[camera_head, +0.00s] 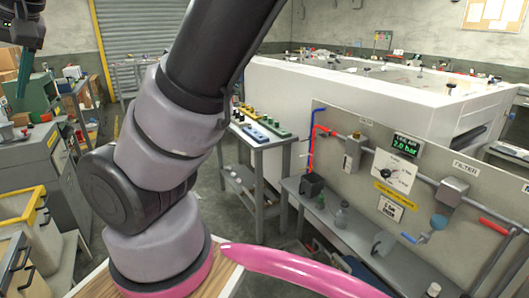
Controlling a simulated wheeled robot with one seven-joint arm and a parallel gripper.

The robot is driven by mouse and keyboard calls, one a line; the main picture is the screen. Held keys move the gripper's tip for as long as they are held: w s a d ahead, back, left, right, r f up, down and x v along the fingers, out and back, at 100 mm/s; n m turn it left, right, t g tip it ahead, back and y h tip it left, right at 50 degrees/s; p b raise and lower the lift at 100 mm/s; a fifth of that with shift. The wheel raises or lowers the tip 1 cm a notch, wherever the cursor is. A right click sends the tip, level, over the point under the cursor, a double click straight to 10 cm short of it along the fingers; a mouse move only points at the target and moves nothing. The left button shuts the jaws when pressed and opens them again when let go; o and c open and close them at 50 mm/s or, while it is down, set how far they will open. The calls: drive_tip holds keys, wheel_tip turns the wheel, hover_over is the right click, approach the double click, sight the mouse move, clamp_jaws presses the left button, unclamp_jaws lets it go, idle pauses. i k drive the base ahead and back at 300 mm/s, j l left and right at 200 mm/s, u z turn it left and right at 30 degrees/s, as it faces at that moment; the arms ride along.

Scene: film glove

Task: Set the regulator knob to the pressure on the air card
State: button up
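The regulator knob (395,175) is a small dark knob on a white dial plate, fixed to the grey wall panel at the right. A green-lit display (407,146) above it appears to read 2.0 bar. A small white card (390,208) with a dark border hangs below the dial, under a yellow label (394,190); it may be the air card, and its print is too small to read. What appears to be my gripper (22,85), dark with teal fingers, is at the upper left edge, far from the knob. Whether its fingers are apart cannot be told.
A grey bench (345,225) with bottles stands below the panel. A small table (262,138) with coloured parts stands centrally. A pink hose-like shape (300,270) crosses the foreground.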

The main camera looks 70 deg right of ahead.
sight(385, 173)
drive_tip(key=z, duration=3.5)
